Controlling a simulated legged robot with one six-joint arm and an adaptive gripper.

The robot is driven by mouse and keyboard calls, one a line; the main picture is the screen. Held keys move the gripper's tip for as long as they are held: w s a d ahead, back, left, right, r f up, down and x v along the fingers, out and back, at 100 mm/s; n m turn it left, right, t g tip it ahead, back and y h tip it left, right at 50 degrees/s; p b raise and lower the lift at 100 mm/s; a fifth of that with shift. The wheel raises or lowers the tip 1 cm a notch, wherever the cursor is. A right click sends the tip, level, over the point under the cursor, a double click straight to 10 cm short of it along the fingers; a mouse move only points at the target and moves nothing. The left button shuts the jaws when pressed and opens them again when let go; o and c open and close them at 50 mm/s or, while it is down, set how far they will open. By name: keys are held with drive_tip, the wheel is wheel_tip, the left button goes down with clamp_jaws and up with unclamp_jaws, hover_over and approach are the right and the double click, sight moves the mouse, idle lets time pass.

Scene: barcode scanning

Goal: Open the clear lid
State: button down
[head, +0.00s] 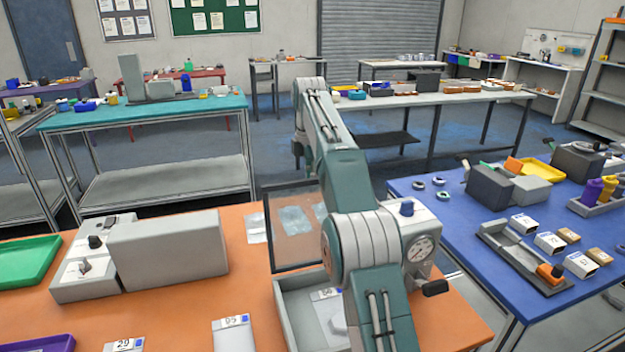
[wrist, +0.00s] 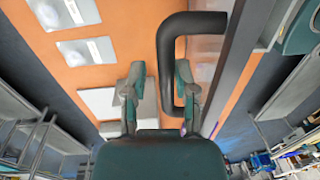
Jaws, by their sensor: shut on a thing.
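The clear lid (head: 296,222) has a dark frame and stands raised, roughly upright, at the back of a grey box (head: 294,312) on the orange table. My arm hides the lid's right part and some of the box. My gripper (wrist: 159,72) is hidden in the head view. In the wrist view its two fingers are on either side of the black bent handle (wrist: 166,62), shut on it. The handle joins the lid's frame (wrist: 238,65) on the right. A white labelled packet (head: 326,294) lies inside the box.
A grey machine (head: 168,248) stands left on the orange table (head: 190,318). Labelled packets (head: 231,335) lie near the front, and clear packets (head: 293,219) show through the lid. A gauge unit (head: 418,245) stands right of my arm. A blue table (head: 455,215) is further right.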

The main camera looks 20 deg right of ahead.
drive_tip(key=shift+w+f, duration=0.35)
drive_tip(key=shift+w, duration=0.25)
drive_tip(key=c, duration=0.6)
unclamp_jaws()
drive_tip(key=shift+c, duration=0.2)
drive_tip(key=shift+w+d, duration=0.1)
drive_tip(key=shift+w, duration=0.05)
drive_tip(key=shift+r, duration=0.1)
